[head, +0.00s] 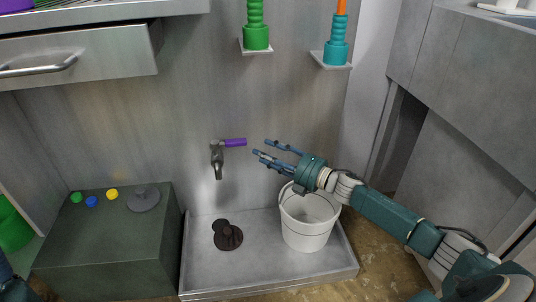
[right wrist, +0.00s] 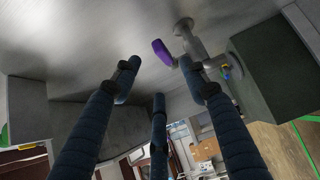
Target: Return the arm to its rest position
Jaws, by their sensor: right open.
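My right gripper (head: 277,154) is open and empty in the head view, its fingers pointing left toward the tap and apart from it. The right arm comes in from the right, above a white bucket (head: 306,226). In the right wrist view the spread fingers of the right gripper (right wrist: 160,90) show with nothing between them. The tap (head: 217,160) has a purple handle (head: 236,142), which also shows in the right wrist view (right wrist: 163,52). My left gripper is not visible; only a bit of dark teal at the lower left edge shows.
The bucket stands in a shallow metal tray (head: 205,270) with a dark drain piece (head: 228,236). A grey-green block (head: 110,235) at left bears small coloured caps and a grey disc. An open drawer (head: 80,58) juts out at upper left. A grey cabinet (head: 470,80) stands at right.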

